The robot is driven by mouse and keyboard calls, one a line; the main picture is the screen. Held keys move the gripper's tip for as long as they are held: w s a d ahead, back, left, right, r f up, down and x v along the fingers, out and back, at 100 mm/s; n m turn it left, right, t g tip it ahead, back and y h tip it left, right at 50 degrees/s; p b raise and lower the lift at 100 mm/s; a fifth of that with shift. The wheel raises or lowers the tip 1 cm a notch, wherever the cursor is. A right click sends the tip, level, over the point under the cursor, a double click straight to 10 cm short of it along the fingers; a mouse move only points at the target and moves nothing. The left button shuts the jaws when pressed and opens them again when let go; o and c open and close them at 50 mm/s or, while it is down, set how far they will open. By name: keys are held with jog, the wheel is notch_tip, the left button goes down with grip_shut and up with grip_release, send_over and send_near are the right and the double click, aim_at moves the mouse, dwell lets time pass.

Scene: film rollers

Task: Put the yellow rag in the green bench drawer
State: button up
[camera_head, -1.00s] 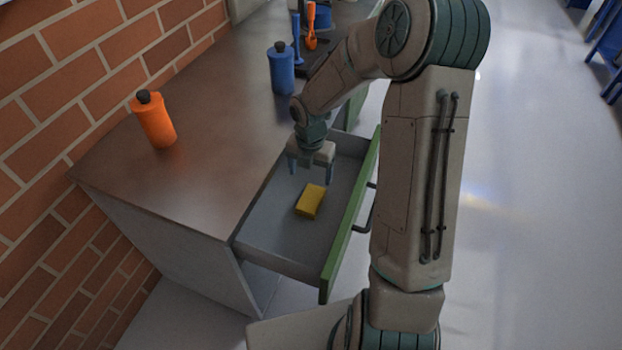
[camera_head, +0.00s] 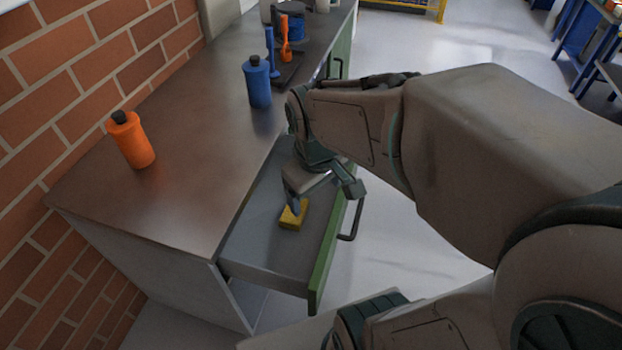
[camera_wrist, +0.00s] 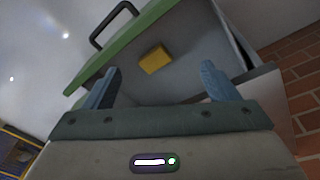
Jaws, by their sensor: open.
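The yellow rag (camera_head: 292,217) is a small folded block lying on the grey floor of the open green-fronted drawer (camera_head: 322,262). In the wrist view the rag (camera_wrist: 156,59) lies beyond the fingertips, between their lines, inside the drawer with its green front (camera_wrist: 120,45). My gripper (camera_head: 322,200) is over the drawer, tilted, with one finger overlapping the rag in the head view. In the wrist view my gripper (camera_wrist: 157,80) has its two blue fingers wide apart with nothing between them. I cannot tell whether a finger touches the rag.
An orange bottle (camera_head: 131,140) and a blue bottle (camera_head: 257,82) stand on the bench top (camera_head: 170,190). A tool stand with an orange-handled tool (camera_head: 286,40) is farther back. A brick wall (camera_head: 50,95) borders the left. The floor right of the drawer is clear.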

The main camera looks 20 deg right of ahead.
jog(key=s+m, duration=0.2)
jog(key=s+r+m, duration=0.1)
jog(key=m, duration=0.1)
jog(key=shift+s+a+y, duration=0.1)
jog(key=shift+a+y, duration=0.2)
jog(key=shift+y, duration=0.1)
